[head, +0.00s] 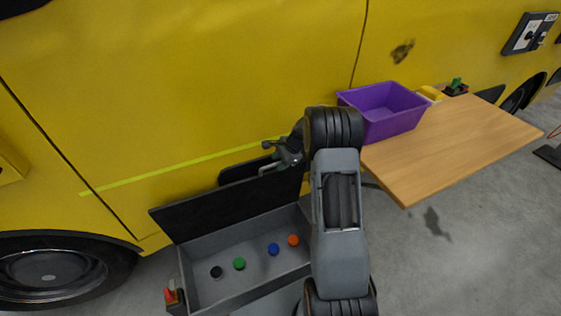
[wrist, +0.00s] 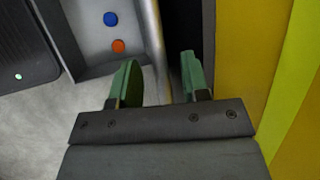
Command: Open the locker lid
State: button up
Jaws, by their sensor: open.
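The locker (head: 205,290) is a grey open-topped box on the floor beside the yellow vehicle. Its dark lid (head: 225,207) stands raised at the back, so the inside shows. Black, green (head: 239,263), blue (head: 273,249) and orange (head: 293,240) round pieces sit on its floor. My gripper (head: 268,158) is open above the lid's right part, near the vehicle side. In the wrist view, the green fingertips (wrist: 157,80) are apart, with a pale metal bar or edge (wrist: 153,40) running between them; whether they touch it I cannot tell. My arm hides the locker's right end.
A wooden table (head: 450,150) stands to the right, with a purple bin (head: 383,110) and small yellow and green items on it. The yellow vehicle wall (head: 200,80) closes off the back. A red part (head: 171,296) sits at the locker's left end. Grey floor is clear at lower right.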

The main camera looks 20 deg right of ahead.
grip_shut()
dwell(0.3)
dwell(0.3)
